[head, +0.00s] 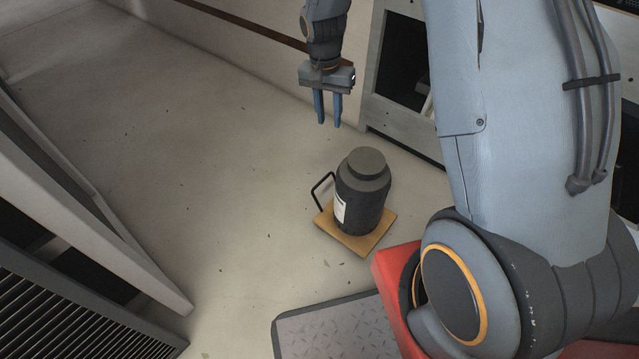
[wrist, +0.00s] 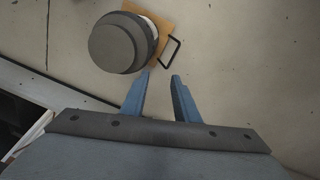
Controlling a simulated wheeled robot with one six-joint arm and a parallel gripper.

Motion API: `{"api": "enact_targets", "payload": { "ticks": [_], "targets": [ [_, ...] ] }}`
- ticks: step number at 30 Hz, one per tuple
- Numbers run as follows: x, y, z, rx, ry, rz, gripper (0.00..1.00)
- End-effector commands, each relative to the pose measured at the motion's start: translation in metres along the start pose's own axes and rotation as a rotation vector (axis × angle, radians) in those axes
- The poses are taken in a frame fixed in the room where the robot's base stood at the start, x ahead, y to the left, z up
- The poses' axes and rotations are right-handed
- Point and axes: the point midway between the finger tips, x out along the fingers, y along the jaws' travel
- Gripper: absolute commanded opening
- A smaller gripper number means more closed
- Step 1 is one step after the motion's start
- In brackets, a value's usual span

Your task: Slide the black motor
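The black motor (head: 362,193) is a dark upright cylinder with a narrower round cap and a white label. It stands on a square yellow-brown board (head: 350,238) on the floor. A thin black loop handle (head: 322,190) rises at the board's left side. My gripper (head: 328,122) points down above and behind the motor, apart from it in the head view. In the wrist view, the motor (wrist: 118,45) is at the top, with the handle (wrist: 171,50) to its right. My gripper's fingers (wrist: 161,72) are spread with nothing between them. The motor hides part of the board.
Open racks (head: 400,60) stand along the back wall. A slatted grey cabinet (head: 70,310) and a panel frame (head: 90,190) are at the left. A grey treaded plate (head: 330,330) lies in front. The floor left of the motor is clear.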

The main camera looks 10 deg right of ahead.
Motion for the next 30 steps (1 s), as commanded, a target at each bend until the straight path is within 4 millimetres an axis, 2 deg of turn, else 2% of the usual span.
{"api": "enact_targets", "payload": {
  "ticks": [1, 9, 11, 12, 15, 20, 30],
  "targets": [
    [0.032, -0.009, -0.008, 0.018, -0.003, 0.006, 0.28],
    [0.139, -0.045, -0.039, 0.136, -0.007, 0.036, 0.28],
    [0.161, -0.052, -0.046, 0.160, -0.006, 0.041, 0.28],
    [0.178, -0.055, -0.045, 0.185, -0.021, 0.058, 0.28],
    [0.213, -0.060, -0.044, 0.238, -0.049, 0.090, 0.28],
    [0.243, -0.064, -0.044, 0.289, -0.073, 0.122, 0.28],
    [0.269, -0.062, -0.041, 0.306, -0.081, 0.134, 0.28]
  ]
}}
